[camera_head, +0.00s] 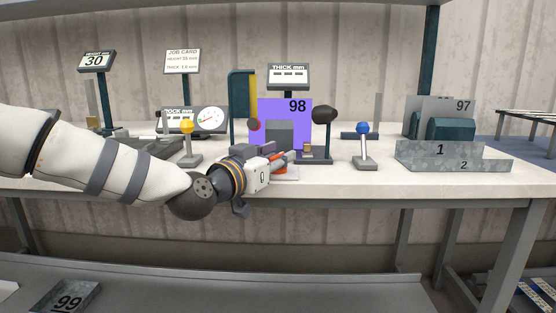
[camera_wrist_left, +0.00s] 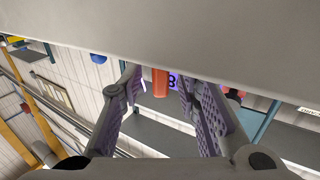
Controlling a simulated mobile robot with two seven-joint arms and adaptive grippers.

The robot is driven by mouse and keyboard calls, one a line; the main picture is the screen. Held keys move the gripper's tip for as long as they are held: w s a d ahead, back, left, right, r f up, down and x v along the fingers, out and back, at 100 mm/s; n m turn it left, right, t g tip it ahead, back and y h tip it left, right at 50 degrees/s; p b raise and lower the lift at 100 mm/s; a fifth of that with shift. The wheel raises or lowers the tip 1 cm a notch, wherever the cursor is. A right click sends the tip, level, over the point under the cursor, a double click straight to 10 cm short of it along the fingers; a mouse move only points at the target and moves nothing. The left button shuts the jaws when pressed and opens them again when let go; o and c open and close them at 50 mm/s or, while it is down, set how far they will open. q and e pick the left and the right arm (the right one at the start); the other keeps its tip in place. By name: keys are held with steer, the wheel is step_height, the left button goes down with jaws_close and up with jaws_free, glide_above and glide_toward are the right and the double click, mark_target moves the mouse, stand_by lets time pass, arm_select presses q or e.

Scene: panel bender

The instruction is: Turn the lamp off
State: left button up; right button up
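No glowing lamp is plain to me. A dark rounded head (camera_head: 325,115) on a thin post at the middle of the bench may be the lamp, but I cannot tell. My left gripper (camera_head: 284,160) is low over the bench's front part, left of that post, its fingers pointing right and away. In the left wrist view an orange-red cylinder (camera_wrist_left: 160,82) shows between the two spread fingers of my left gripper (camera_wrist_left: 160,88), with gaps on both sides. An orange-red part (camera_head: 278,169) also shows by the fingers in the head view. My right gripper is out of view.
A yellow ball (camera_head: 187,127) and a blue ball (camera_head: 362,127) stand on small posts either side of my gripper. A purple panel marked 98 (camera_head: 270,108) is behind it. The bench (camera_head: 440,190) is clear at the front right.

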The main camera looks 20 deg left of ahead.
arm_select(q)
steer(key=shift+w, duration=0.25)
jaws_close()
steer(key=shift+d, duration=0.1)
